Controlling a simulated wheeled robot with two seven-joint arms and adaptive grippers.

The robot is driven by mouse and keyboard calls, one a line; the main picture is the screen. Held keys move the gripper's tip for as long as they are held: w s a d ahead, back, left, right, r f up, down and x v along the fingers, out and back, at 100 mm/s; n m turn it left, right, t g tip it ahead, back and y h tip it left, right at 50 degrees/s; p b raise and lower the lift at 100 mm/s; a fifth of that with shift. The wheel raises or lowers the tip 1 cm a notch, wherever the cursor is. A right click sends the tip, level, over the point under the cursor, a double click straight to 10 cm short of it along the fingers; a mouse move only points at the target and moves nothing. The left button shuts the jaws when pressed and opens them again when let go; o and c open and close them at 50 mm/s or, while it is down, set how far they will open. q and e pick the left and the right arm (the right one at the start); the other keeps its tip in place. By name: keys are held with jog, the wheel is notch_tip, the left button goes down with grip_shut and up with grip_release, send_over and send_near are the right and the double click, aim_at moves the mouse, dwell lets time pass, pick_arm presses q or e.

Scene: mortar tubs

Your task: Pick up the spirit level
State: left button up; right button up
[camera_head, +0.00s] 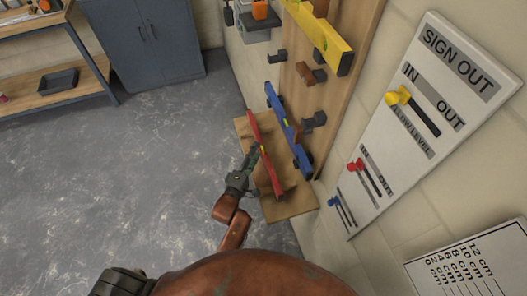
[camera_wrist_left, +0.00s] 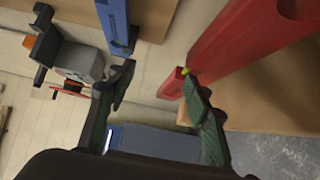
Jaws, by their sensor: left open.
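A red spirit level (camera_head: 268,165) stands along a small wooden shelf (camera_head: 290,206) by the wall; it shows large in the left wrist view (camera_wrist_left: 240,45). A blue spirit level (camera_head: 289,131) hangs just right of it on the wall board, and a yellow one (camera_head: 322,40) hangs higher up. My left gripper (camera_head: 254,156) is beside the middle of the red level, on its left in the head view. In the left wrist view its jaws (camera_wrist_left: 160,80) are open, with one finger overlapping the red level. I cannot tell whether it touches. My right gripper is out of view.
Dark hooks (camera_head: 314,121) stick out from the wooden wall board (camera_head: 345,45). A white sign-out board (camera_head: 395,130) with coloured tags is at the right. A grey cabinet (camera_head: 145,45) and shelving (camera_head: 45,95) stand at the back left. The floor at left is clear.

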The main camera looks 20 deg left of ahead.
aim_at(260, 151)
pick_arm(q)
notch_tip(260, 151, down, 6)
jog(key=shift+r+b, duration=0.1)
jog(key=shift+b, duration=0.75)
jog(key=shift+w+r, duration=0.25)
jog(key=shift+w, duration=0.25)
jog(key=shift+w+d, duration=0.15)
jog(key=shift+w, duration=0.35)
jog(key=w, duration=0.1)
jog(key=w+b, duration=0.1)
jog(key=w, duration=0.2)
jog(key=shift+w+d+f+b, duration=0.1)
jog(key=shift+w+d+b, duration=0.15)
jog(key=shift+w+b, duration=0.1)
jog(key=shift+w, duration=0.4)
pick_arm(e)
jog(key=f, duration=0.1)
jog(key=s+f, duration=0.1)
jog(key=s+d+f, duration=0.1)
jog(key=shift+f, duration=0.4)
pick_arm(q)
jog(key=shift+c, duration=0.5)
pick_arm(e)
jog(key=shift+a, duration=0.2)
